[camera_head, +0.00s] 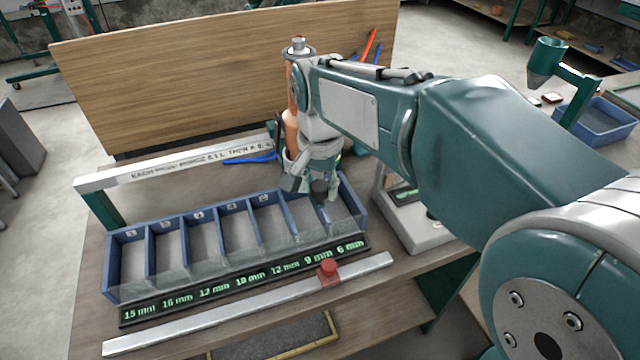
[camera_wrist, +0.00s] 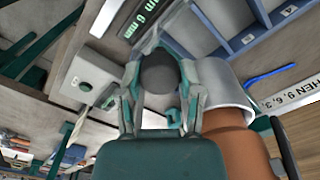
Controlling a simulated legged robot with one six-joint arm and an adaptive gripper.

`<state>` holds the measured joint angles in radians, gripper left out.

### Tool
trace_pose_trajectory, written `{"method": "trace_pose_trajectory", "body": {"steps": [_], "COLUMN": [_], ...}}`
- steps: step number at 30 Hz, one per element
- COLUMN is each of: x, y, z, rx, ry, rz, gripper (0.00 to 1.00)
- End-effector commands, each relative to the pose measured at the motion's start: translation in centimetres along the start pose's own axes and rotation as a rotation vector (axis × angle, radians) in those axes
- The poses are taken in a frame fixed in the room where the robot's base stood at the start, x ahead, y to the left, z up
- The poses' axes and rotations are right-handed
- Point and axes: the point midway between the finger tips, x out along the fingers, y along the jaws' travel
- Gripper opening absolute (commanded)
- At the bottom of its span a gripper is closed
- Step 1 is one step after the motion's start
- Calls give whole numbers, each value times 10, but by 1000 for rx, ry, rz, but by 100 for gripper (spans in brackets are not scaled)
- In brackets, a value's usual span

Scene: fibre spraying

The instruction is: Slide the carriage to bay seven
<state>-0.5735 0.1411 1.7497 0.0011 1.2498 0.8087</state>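The red carriage (camera_head: 329,271) sits on a silver rail (camera_head: 230,312) along the front of the bench, below the 9 mm and 6 mm labels. A row of blue numbered bays (camera_head: 180,250) stands behind the rail. The bay numbers on the right are hidden or too small to read. My gripper (camera_head: 314,190) is above the right-hand bays, behind and above the carriage, not touching it. Its fingers stand apart in the wrist view (camera_wrist: 162,95). A dark round shape (camera_wrist: 159,73) shows between them; I cannot tell what it is. The carriage cannot be made out in the wrist view.
An orange cylinder (camera_head: 291,130) stands right beside my gripper. A light grey box (camera_head: 418,232) is right of the bays. A raised lettered bar (camera_head: 170,166) runs behind them, before a wooden board (camera_head: 190,70).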

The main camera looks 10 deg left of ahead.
Motion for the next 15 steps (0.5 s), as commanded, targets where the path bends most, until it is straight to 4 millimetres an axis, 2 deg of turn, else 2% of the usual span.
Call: {"method": "trace_pose_trajectory", "body": {"steps": [7,15], "x": [1,2], "y": [6,33], "z": [-7,-34], "rx": [3,4], "ry": [0,0], "rz": [2,2], "gripper": [0,0]}}
